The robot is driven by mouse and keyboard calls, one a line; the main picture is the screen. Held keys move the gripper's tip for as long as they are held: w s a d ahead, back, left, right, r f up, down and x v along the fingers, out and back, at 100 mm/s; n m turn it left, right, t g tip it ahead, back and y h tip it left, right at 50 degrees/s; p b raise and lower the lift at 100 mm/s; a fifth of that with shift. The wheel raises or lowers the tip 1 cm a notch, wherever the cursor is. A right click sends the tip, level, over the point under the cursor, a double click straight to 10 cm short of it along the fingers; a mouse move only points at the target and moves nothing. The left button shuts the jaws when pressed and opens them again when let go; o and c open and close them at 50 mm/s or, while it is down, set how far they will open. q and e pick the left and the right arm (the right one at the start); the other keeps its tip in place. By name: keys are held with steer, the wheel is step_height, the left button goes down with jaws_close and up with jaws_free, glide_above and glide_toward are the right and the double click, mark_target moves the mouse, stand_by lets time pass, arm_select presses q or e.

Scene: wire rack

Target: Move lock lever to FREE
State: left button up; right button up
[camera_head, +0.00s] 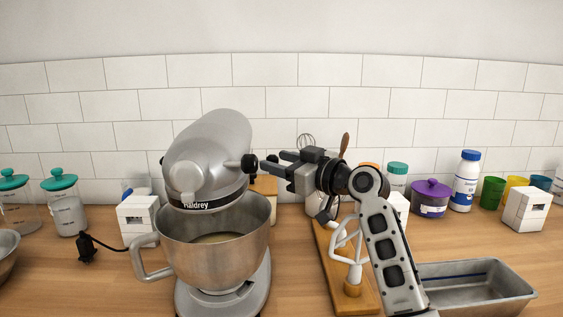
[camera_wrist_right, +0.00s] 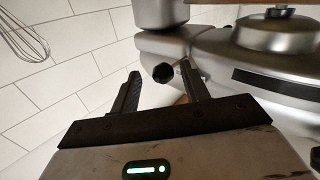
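The silver stand mixer (camera_head: 207,150) has a tilted head above a steel bowl (camera_head: 213,235) with pale contents. A black round knob (camera_head: 249,164), seemingly the lock lever's end, sticks out on the right side of the head. My right gripper (camera_head: 270,164) is just right of this knob, pointing left at it. In the right wrist view the knob (camera_wrist_right: 162,72) appears between the tips of two open, apart fingers; whether they touch it I cannot tell. No FREE marking is readable. My left gripper is not in view.
A wooden board (camera_head: 332,262) with a white beater (camera_head: 348,248) lies under my right arm. A metal loaf tin (camera_head: 475,285) is at the right. Jars, a purple-lidded tub (camera_head: 431,200) and white blocks line the tiled wall. A black plug (camera_head: 86,250) lies at left.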

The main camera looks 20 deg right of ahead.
steer(key=shift+r, duration=0.1)
arm_select(q)
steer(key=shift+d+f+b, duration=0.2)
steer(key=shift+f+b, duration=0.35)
steer(key=shift+b, duration=0.65)
arm_select(e)
steer(key=s+a+r, duration=0.4)
steer(key=s+r, duration=0.8)
steer(key=s, duration=0.1)
steer(key=shift+s+r, duration=0.2)
steer(key=shift+r, duration=0.2)
steer(key=shift+a+f, duration=0.1)
